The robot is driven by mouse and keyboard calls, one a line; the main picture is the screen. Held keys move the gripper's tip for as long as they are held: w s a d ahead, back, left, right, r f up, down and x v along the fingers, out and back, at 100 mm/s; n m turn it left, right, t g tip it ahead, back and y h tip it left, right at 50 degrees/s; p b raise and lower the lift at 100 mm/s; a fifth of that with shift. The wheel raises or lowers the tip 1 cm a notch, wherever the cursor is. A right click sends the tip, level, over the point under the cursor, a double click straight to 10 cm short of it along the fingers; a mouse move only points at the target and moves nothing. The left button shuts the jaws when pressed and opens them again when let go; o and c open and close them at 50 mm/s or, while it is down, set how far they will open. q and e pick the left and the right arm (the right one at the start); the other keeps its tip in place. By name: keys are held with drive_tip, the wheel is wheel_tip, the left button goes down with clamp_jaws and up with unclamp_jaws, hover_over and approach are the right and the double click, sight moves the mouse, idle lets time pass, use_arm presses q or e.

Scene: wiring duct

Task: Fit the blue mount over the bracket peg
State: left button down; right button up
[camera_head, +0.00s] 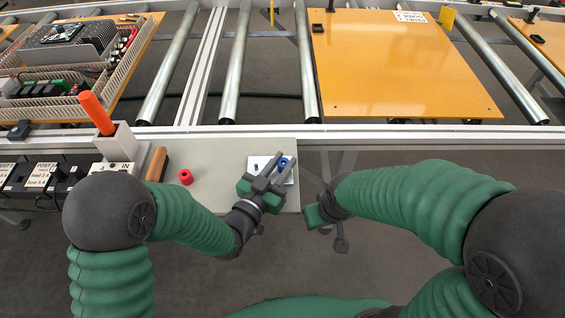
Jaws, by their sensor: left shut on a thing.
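My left gripper (276,172) reaches over the grey worktop and is shut on the small blue mount (283,163), which shows between its fingertips. Below and around the fingertips is a white plate-like piece (256,161), which may be the bracket, with a small dark mark on it. I cannot make out the peg, and cannot tell whether the mount touches anything below. My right gripper (327,213) hangs past the worktop's right edge, away from the mount; its fingers are too unclear to read.
A red ring-like part (186,177) lies on the worktop (220,160), left of my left gripper. An orange-handled tool (97,113) stands in a white holder further left. A rail and rollers run behind, carrying an orange panel (400,65) and a wired board (70,60).

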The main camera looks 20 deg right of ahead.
use_arm(q)
drive_tip(key=c, duration=1.1)
unclamp_jaws()
drive_tip(key=p+v, duration=0.1)
drive_tip(key=v, duration=0.8)
drive_tip(key=shift+w+r+p, duration=0.1)
drive_tip(key=shift+r+p, duration=0.05)
drive_tip(key=shift+p, duration=0.15)
drive_tip(key=s+a+p, duration=0.1)
drive_tip(key=p, duration=0.2)
drive_tip(key=a+p, duration=0.1)
drive_tip(key=p, duration=0.3)
drive_tip(key=shift+s+r, duration=0.4)
drive_tip(key=p+v, duration=0.1)
drive_tip(key=v, duration=0.1)
drive_tip(key=f+p+v, duration=0.1)
drive_tip(key=p+v, duration=0.1)
drive_tip(key=v, duration=0.1)
drive_tip(key=shift+s+a, duration=0.1)
drive_tip(key=shift+s, duration=0.05)
